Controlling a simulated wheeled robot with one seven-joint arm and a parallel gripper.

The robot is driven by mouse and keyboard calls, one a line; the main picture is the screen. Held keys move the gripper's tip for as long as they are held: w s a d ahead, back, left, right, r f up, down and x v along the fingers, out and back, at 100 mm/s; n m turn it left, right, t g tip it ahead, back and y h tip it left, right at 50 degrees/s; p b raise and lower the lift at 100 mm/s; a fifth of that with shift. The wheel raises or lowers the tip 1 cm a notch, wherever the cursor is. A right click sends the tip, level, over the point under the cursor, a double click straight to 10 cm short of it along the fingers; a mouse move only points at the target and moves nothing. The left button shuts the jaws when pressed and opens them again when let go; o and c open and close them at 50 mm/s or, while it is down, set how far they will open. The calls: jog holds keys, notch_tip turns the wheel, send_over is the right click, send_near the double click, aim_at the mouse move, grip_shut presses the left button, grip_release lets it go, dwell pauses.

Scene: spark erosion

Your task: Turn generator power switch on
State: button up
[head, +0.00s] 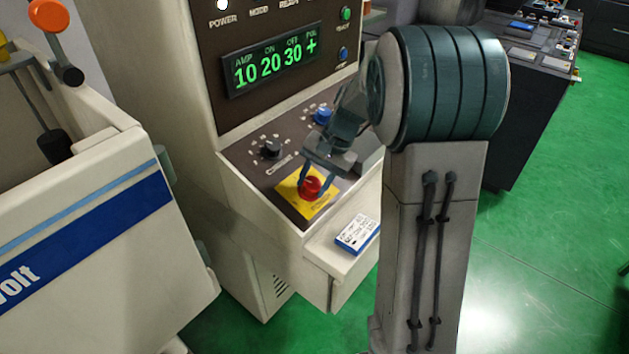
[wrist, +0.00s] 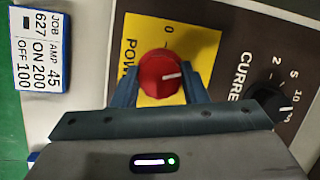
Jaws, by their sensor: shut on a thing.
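The generator power switch is a red rotary knob (head: 311,187) on a yellow plate (head: 292,188) at the front corner of the generator's sloped brown panel. In the wrist view the red knob (wrist: 163,75) shows a white pointer line directed to the right of the picture, and a "0" mark stands above it on the yellow plate (wrist: 150,28). My gripper (head: 318,182) comes down on the knob from above, and its two fingers (wrist: 163,85) sit on either side of it, shut on it. The other marks around the knob are partly hidden by the fingers.
A black current knob (wrist: 270,103) and a blue knob (head: 323,113) are on the same panel. A job card (head: 357,233) lies on the ledge. A cream machine tank (head: 80,215) stands at left.

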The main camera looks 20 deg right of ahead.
jog(key=m+t+y, duration=0.1)
jog(key=m, duration=0.3)
jog(key=shift+m, duration=0.4)
dwell(0.4)
jog(key=o, duration=1)
jog(key=shift+c, duration=0.2)
jog(key=b+v, duration=0.1)
jog(key=v, duration=1.2)
jog(key=shift+s+d+r, duration=0.2)
jog(key=shift+d+r, duration=0.05)
jog(key=shift+r, duration=0.05)
